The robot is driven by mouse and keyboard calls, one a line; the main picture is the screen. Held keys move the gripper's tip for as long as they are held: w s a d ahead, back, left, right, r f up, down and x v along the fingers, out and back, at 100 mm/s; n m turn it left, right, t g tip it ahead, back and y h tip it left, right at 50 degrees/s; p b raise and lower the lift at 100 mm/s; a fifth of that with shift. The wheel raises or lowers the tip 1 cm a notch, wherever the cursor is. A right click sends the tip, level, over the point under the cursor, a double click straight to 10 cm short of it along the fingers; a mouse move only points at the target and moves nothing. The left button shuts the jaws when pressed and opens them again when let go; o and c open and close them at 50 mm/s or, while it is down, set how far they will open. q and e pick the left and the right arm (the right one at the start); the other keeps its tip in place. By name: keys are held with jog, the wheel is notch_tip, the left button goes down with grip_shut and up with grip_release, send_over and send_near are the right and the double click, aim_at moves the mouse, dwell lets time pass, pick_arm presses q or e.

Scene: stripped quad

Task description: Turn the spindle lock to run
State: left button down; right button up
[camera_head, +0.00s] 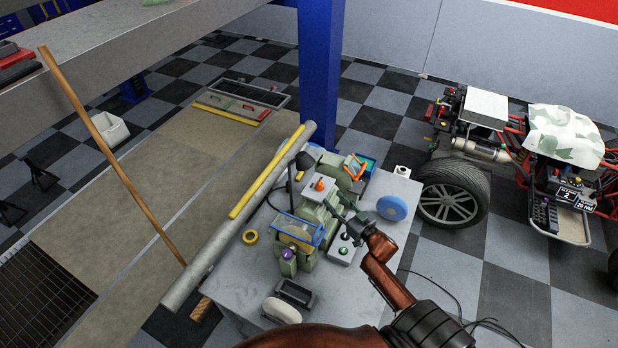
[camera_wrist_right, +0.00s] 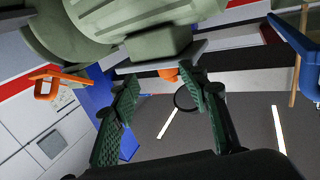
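A green bench machine (camera_head: 308,215) stands on the grey bench, and its body fills the top of the right wrist view (camera_wrist_right: 150,25). An orange knob (camera_head: 319,185) sits on a light grey box at its top. An orange piece, apparently this knob, shows in the right wrist view (camera_wrist_right: 170,74) beyond and between my fingertips. A purple knob (camera_head: 287,254) is at the machine's near end. No label marks which is the spindle lock. My right gripper (camera_wrist_right: 163,82) is open, its green-padded fingers apart with nothing between them. In the head view the right gripper (camera_head: 343,204) is beside the machine. My left gripper is out of view.
A blue-framed guard (camera_head: 297,232), a grey control box with a green button (camera_head: 343,250), a blue disc (camera_head: 392,208) and yellow tape (camera_head: 250,237) crowd the bench (camera_head: 350,290). A long grey pipe (camera_head: 240,215) runs along its left. A blue post (camera_head: 320,75) rises behind.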

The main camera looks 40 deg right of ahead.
aim_at(323, 187)
jog(key=w+r, duration=0.2)
jog(key=w, duration=0.1)
jog(key=shift+a+r+p, duration=0.1)
jog(key=shift+a+p, duration=0.25)
jog(key=w+p, duration=0.1)
jog(key=w, duration=0.4)
jog(key=shift+w+f, duration=0.2)
jog(key=shift+w, duration=0.2)
jog(key=shift+c, duration=0.2)
jog(key=c, duration=0.5)
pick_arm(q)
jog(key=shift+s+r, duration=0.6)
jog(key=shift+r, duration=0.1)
pick_arm(e)
grip_shut()
